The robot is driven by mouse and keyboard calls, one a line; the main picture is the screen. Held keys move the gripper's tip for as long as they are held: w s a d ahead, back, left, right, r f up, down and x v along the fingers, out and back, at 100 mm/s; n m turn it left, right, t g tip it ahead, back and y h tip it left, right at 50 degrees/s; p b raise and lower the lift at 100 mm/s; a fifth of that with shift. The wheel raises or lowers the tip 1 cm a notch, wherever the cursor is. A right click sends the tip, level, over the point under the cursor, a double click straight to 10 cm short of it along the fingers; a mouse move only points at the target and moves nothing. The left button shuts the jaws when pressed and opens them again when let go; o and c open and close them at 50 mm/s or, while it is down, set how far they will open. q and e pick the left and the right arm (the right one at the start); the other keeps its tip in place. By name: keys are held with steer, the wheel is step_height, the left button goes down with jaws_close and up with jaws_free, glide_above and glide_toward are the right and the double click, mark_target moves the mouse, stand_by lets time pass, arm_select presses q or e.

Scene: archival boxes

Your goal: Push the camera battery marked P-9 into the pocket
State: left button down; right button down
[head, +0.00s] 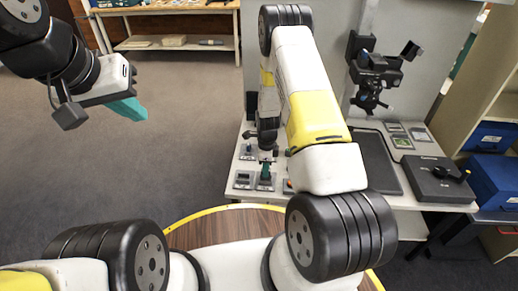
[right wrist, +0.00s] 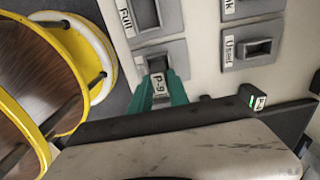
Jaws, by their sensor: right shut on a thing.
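The camera battery marked P-9 (right wrist: 158,84) shows its white label between the teal fingers of my right gripper (right wrist: 164,88), which is shut on it. The battery's far end is at the recess of a grey pocket block (right wrist: 177,50). How deep it sits is hidden. In the head view my right gripper (head: 265,172) points down among the grey blocks on the table, partly behind my arm. My left gripper (head: 128,108) hangs over the floor at the left, away from the table; its finger gap is not clear.
Neighbouring blocks include one labelled Full (right wrist: 148,15) and one labelled Used (right wrist: 252,47). A small dark piece with a green light (right wrist: 252,97) is at the right. The table also bears a dark mat (head: 375,160) and a black case (head: 432,180). A camera (head: 375,75) stands behind.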

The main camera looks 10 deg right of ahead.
steer(key=shift+f, duration=0.6)
stand_by(0.4)
steer(key=c, duration=1.2)
jaws_free()
steer(key=shift+o, duration=0.2)
steer(key=shift+r, duration=3)
